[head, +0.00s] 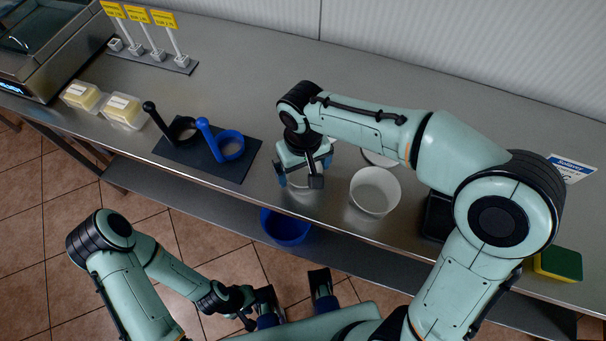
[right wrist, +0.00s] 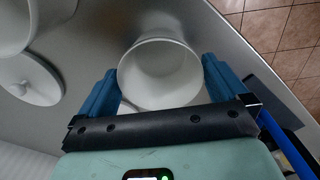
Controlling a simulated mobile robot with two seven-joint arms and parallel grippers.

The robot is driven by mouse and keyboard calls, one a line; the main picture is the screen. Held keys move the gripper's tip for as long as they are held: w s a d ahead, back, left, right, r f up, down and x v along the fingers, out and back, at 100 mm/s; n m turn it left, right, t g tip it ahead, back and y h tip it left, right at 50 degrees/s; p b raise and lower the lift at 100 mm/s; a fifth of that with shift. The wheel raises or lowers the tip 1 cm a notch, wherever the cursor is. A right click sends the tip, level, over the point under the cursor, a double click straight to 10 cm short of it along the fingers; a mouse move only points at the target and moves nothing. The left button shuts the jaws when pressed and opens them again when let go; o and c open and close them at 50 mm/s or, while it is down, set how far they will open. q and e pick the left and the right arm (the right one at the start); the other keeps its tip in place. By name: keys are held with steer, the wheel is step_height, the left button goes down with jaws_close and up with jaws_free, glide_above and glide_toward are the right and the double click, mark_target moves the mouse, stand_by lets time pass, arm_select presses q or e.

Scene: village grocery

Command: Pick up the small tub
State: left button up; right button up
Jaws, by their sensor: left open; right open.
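A small white round tub (right wrist: 160,72) stands open side up between the two blue fingers of my right gripper (right wrist: 160,92) in the right wrist view. The right gripper is open, with a finger on either side of the tub; I cannot tell whether they touch it. In the head view the right gripper (head: 303,180) points down over the counter and mostly hides this tub. A larger white tub (head: 375,191) stands just to its right. My left gripper (head: 294,296) is open and empty, low in front of the counter.
A white lid (right wrist: 30,78) lies near the larger tub. A blue container (head: 285,228) is below the counter edge. A yellow-green sponge (head: 560,264) lies right.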

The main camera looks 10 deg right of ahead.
mark_target(303, 175)
step_height(303, 175, down, 2)
steer(key=shift+f, duration=0.2)
steer(key=c, duration=0.7)
steer(key=shift+o, duration=0.2)
steer(key=shift+r, duration=0.1)
